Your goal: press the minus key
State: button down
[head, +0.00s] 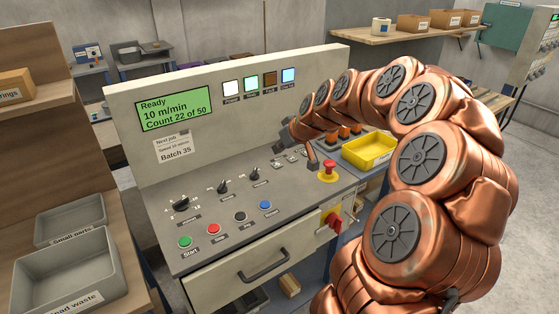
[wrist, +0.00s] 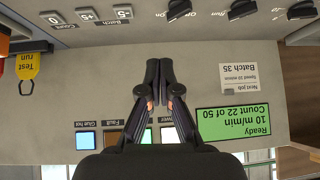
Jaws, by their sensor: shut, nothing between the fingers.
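The minus key (wrist: 124,11), a small grey key marked "-5", is at the top edge of the upside-down wrist view. The plus key (wrist: 88,14), marked "+5", and the "0" key (wrist: 52,18) are in the same row. In the head view the key row shows small on the sloped panel, partly behind my arm. My gripper (wrist: 160,62) is shut and empty, its fingertips together in front of the panel and apart from the minus key. In the head view my gripper (head: 286,136) is near the upright panel, above the keys. The green display (head: 175,108) reads "Ready, 10 m/min, Count 22 of 50".
A card (head: 172,148) reads "Batch 35". Black knobs (head: 223,187) and coloured buttons (head: 213,228) are left of the keys. A red emergency stop (head: 327,171) and a yellow tray (head: 369,151) are to the right. Indicator lights (head: 251,84) line the upright panel.

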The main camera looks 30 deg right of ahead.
jog(key=shift+m+t+h, duration=0.3)
jog(key=shift+h, duration=0.1)
jog(key=d, duration=0.5)
jog(key=shift+w+d+f, duration=0.1)
jog(key=shift+w+d, duration=0.05)
jog(key=shift+w, duration=0.2)
jog(key=p, duration=0.4)
send_over(275, 163)
jog(key=s, duration=0.3)
jog(key=f, duration=0.7)
jog(key=shift+w, duration=0.25)
notch_tip(275, 163, down, 2)
jog(key=shift+f, duration=0.15)
jog(key=shift+f+p, duration=0.5)
jog(key=shift+f, duration=0.4)
jog(key=shift+f, duration=0.15)
